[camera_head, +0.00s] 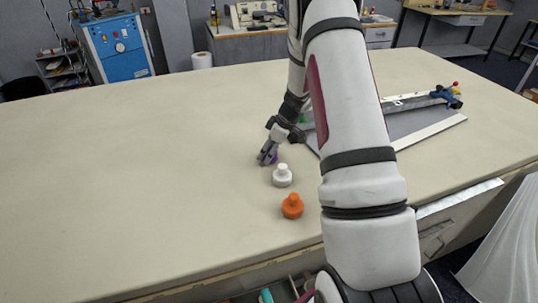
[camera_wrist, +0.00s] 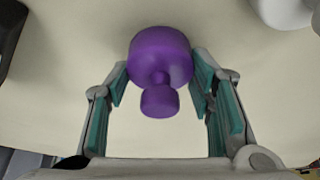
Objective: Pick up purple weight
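The purple weight (camera_wrist: 160,56) stands between the two fingers of my gripper (camera_wrist: 160,88) in the wrist view, its knob pointing toward the palm. The teal finger pads lie on either side of it. The fingers are spread, with a narrow gap at the left; at the right the pad is very close to the weight, and I cannot tell if it touches. In the head view my gripper (camera_head: 267,157) is low at the table, and only a sliver of the purple weight (camera_head: 275,157) shows behind it.
A white weight (camera_head: 282,176) and an orange weight (camera_head: 292,206) stand on the cloth table (camera_head: 150,170), nearer the front edge. A grey board with a blue clamp (camera_head: 447,96) lies to the right, behind my arm. The table's left side is clear.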

